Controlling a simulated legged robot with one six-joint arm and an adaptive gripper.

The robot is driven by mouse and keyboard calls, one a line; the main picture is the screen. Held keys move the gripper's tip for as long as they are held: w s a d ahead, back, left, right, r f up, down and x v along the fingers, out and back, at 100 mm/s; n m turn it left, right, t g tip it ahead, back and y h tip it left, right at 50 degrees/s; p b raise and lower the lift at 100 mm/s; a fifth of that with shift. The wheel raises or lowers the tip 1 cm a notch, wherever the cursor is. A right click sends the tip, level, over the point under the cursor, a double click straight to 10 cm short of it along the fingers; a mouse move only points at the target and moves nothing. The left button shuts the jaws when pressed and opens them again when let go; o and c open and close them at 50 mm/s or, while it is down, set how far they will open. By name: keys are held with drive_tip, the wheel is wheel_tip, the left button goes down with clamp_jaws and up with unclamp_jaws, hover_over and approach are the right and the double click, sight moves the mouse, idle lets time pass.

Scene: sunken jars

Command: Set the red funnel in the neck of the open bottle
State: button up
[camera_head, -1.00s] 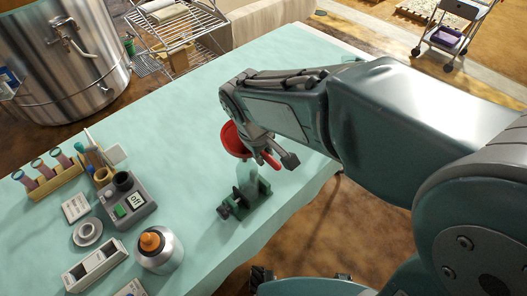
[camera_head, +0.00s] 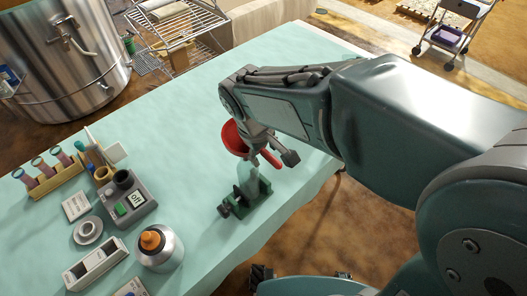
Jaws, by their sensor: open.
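The teal table (camera_head: 190,130) has free room left of the funnel.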

wheel_tip(320, 180, up, 11)
drive_tip(key=s+a, duration=0.1)
drive_tip(key=shift+s+a, duration=0.3)
drive_tip(key=shift+a, duration=0.05)
drive_tip(key=s+d+f+m+t, duration=0.1)
drive_tip(key=s+d+m, duration=0.3)
drive_tip(key=d, duration=0.6)
drive_tip(key=s+d+f+m+t+y, duration=0.1)
drive_tip(key=s+d+m+t, duration=0.2)
drive_tip(key=d+m, duration=0.3)
drive_tip(key=s+d, duration=0.1)
drive_tip(key=d, duration=0.3)
drive_tip(key=shift+s+d+f+y, duration=0.15)
drive_tip(key=shift+d+f+y, duration=0.15)
drive_tip(key=shift+d, duration=0.1)
drive_tip(key=shift+d, duration=0.1)
drive_tip(key=shift+o, duration=0.2)
